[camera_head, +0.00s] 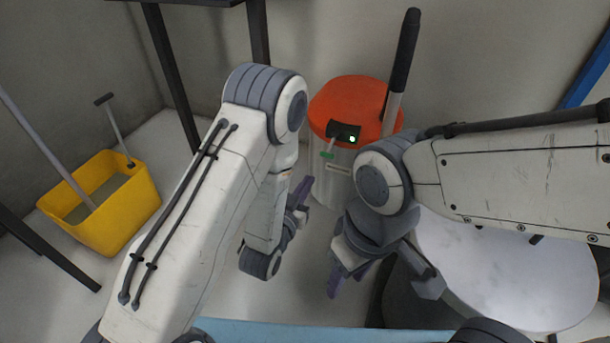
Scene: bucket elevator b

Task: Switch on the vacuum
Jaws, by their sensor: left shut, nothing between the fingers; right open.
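The vacuum (350,97) stands against the back wall, with an orange lid on a pale body. A black panel (344,132) on the front of its lid carries a bright green light that is lit. A small green switch (327,152) sticks out at the panel's lower left. My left gripper (303,188) is shut and empty, lower left of the switch and apart from it in the picture. My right gripper (383,287) is open and empty below the vacuum. My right arm hides part of the vacuum's body.
A dark handle on a pale tube (400,70) rises at the vacuum's right side. A yellow bucket (140,205) with handles in it stands at the left. A round white-topped object (520,275) is below my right arm. Black frame legs (172,75) stand behind my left arm.

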